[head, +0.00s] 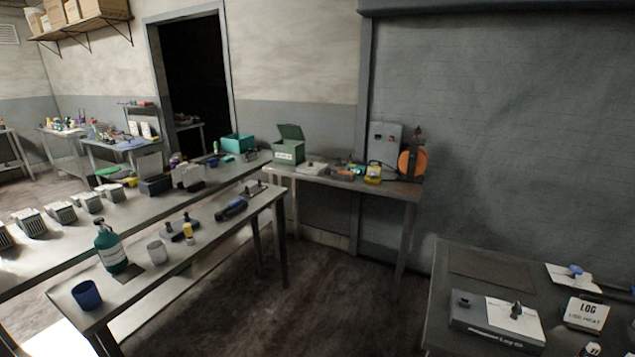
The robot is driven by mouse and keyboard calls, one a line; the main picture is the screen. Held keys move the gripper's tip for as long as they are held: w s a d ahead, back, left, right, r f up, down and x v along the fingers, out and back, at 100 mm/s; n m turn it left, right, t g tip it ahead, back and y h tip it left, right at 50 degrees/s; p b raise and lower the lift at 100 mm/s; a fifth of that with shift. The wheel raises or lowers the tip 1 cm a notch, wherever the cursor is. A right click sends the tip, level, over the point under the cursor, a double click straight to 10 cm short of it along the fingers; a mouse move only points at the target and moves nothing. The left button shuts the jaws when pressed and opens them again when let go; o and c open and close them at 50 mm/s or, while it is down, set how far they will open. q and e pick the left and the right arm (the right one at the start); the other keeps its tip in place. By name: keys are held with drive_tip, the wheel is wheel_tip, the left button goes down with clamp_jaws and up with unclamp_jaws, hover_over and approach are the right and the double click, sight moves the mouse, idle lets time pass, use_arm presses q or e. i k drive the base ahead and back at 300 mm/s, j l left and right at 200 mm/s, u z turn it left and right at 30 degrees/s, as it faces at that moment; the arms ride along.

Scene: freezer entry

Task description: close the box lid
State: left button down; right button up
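A small green box (287,153) with a pale label on its front stands near the left end of the far metal table (345,183). Its green lid (291,132) is raised and tilts up at the back, so the box is open. The inside of the box is mostly hidden from here. Neither of my grippers shows in the head view, and the box is some way off across the floor.
A long bench with a green pump bottle (110,247) and blue cup (87,295) runs along the left. A desk with a log sign (586,314) is at lower right. Dark floor (310,290) lies open between them. An orange reel (412,163) stands right of the box.

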sight(292, 132)
drive_tip(key=i+u, duration=0.45)
drive_tip(key=i, duration=0.45)
drive_tip(key=i+z, duration=0.1)
drive_tip(key=i, duration=0.9)
drive_tip(key=i+z, duration=0.2)
drive_tip(key=i, duration=0.25)
drive_tip(key=i+z, duration=0.25)
drive_tip(key=i, duration=0.25)
drive_tip(key=i+j+z, duration=0.2)
drive_tip(key=i, duration=0.25)
drive_tip(key=i+j+z, duration=0.2)
drive_tip(key=i, duration=0.25)
drive_tip(key=l, duration=0.1)
